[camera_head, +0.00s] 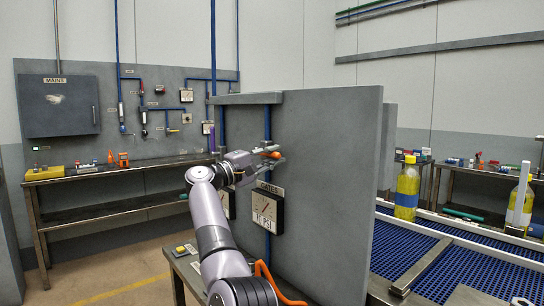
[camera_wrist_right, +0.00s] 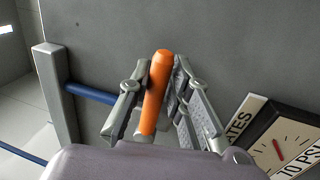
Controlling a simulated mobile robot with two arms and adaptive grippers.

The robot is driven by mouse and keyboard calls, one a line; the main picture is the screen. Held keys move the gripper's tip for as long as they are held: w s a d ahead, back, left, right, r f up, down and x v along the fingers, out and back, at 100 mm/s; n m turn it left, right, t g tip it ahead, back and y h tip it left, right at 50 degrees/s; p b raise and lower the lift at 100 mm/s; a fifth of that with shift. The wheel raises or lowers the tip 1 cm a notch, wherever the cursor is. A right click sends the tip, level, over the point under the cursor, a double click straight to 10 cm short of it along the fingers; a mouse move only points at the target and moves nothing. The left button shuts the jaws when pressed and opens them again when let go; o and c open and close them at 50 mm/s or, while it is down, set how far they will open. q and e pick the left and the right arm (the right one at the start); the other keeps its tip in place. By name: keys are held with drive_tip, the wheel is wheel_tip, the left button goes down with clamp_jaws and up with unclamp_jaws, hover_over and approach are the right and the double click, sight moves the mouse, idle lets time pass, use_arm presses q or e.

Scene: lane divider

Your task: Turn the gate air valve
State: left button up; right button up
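The gate air valve's orange handle (camera_head: 268,154) is on the grey panel (camera_head: 330,190), above the gauge marked GATES (camera_head: 267,211). In the right wrist view the orange handle (camera_wrist_right: 156,88) stands slightly tilted between the two fingers. My right gripper (camera_head: 264,159) is at the valve with its fingers close on both sides of the handle. It looks shut on it, with little or no gap at the right finger (camera_wrist_right: 164,85). The valve body behind the handle is mostly hidden. The gauge's red needle (camera_wrist_right: 278,148) shows at lower right in the wrist view. My left gripper is not in view.
A blue pipe (camera_wrist_right: 92,93) runs along the panel beside my right gripper. A workbench (camera_head: 120,171) with small tools stands at the back left under a pipe board.

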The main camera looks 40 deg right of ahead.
drive_tip(key=o, duration=0.4)
drive_tip(key=shift+a, duration=0.15)
drive_tip(key=v, duration=1.1)
drive_tip(key=shift+a+f, duration=0.2)
drive_tip(key=shift+a, duration=0.15)
